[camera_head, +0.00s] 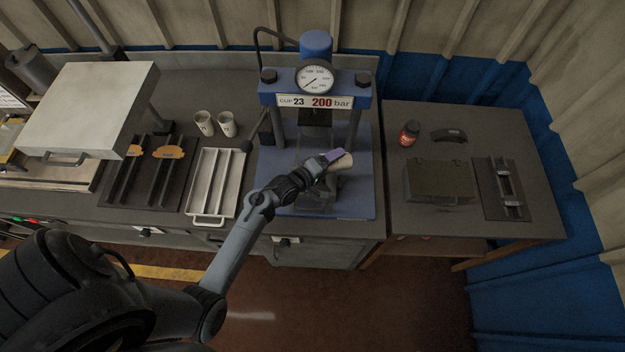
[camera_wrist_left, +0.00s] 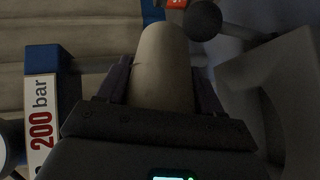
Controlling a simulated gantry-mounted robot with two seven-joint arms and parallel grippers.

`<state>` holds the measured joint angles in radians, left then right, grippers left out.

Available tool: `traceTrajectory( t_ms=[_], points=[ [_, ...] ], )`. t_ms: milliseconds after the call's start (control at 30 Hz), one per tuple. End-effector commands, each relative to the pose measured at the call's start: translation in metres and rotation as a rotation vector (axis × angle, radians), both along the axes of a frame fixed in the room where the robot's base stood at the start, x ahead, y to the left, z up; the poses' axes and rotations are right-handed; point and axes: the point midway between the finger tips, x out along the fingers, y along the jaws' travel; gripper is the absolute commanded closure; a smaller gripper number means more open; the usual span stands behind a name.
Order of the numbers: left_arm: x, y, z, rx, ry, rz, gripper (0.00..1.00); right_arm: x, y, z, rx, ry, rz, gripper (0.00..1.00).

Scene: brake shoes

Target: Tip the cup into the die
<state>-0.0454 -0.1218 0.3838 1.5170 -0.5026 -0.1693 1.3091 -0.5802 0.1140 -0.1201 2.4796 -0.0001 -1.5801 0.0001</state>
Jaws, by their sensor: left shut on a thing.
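My left gripper (camera_head: 333,158) is shut on a cream cup (camera_head: 343,163) at the blue press. The cup lies tilted, close to horizontal, in front of the press opening. In the left wrist view the cup (camera_wrist_left: 164,68) sits between the purple-grey fingers (camera_wrist_left: 163,85). The die is in the press area below the cup; a dull grey block (camera_head: 318,195) shows there, partly hidden by my arm. I cannot see into the cup or the die's cavity. My right gripper is not in view.
The press (camera_head: 315,87) has a gauge and a sign reading cup 23, 200 bar. Two more cups (camera_head: 215,123) stand left of it, behind a white divided tray (camera_head: 217,178). A dark box (camera_head: 440,182) and red jar (camera_head: 409,133) are on the right table.

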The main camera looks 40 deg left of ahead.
Motion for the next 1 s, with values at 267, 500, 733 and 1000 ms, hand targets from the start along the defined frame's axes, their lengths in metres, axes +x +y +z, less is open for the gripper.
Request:
traceTrajectory(
  t_ms=[267,500,733,1000],
  points=[
    [-0.003,0.002,-0.003,-0.02,-0.032,0.0,0.69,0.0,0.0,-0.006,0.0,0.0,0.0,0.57],
    [-0.005,0.004,-0.005,-0.037,-0.059,0.001,0.69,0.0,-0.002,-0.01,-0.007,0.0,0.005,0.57],
    [-0.008,0.005,-0.006,-0.054,-0.086,0.0,0.69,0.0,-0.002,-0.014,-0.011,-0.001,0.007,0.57],
    [-0.008,0.006,-0.004,-0.074,-0.117,0.0,0.69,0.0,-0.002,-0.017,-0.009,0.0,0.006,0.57]
  ],
)
